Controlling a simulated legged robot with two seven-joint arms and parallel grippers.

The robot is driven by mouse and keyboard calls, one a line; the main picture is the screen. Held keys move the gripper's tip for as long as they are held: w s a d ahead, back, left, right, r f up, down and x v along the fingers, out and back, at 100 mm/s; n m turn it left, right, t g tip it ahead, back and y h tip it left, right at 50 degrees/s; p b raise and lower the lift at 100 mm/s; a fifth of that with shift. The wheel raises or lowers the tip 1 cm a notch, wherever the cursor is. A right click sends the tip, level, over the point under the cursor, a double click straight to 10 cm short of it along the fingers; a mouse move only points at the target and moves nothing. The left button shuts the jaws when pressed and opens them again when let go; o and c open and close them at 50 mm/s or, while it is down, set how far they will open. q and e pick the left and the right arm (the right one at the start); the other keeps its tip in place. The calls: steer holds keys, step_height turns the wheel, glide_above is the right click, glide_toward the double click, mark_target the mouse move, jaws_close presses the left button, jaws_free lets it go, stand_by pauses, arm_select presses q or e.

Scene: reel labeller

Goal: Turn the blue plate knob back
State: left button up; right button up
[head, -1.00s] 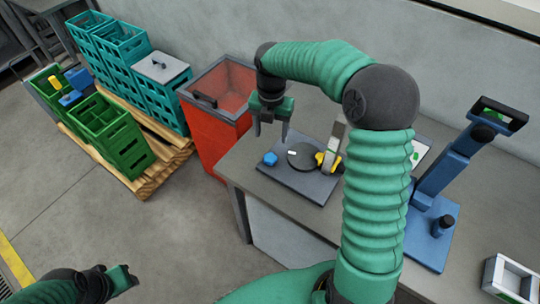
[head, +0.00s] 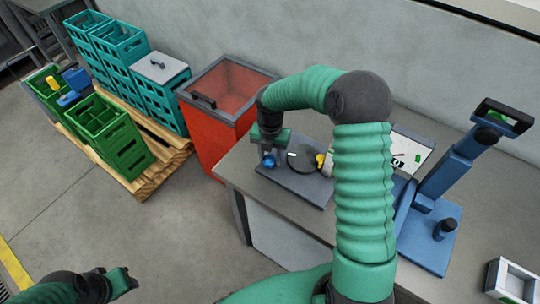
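The blue plate knob (head: 270,162) sits at the left end of the dark labeller base plate (head: 308,191) on the grey table. My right gripper (head: 269,158) points down over it, with its fingers at the knob's sides. Whether the fingers press on the knob is too small to tell. A dark round plate (head: 301,157) with a small white mark lies just right of the knob. A yellow knob (head: 320,159) is beyond it, and my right arm hides what lies further right. My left gripper (head: 122,282) is low at the left, away from the table; its opening is unclear.
A blue stand (head: 432,232) and a white sheet or panel (head: 410,152) are to the right of my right arm. A grey-white frame (head: 511,282) lies at the table's right. A red bin (head: 212,135) stands left of the table, near green crates (head: 117,140) on a pallet.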

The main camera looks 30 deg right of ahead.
jaws_close()
steer(key=shift+r, duration=0.1)
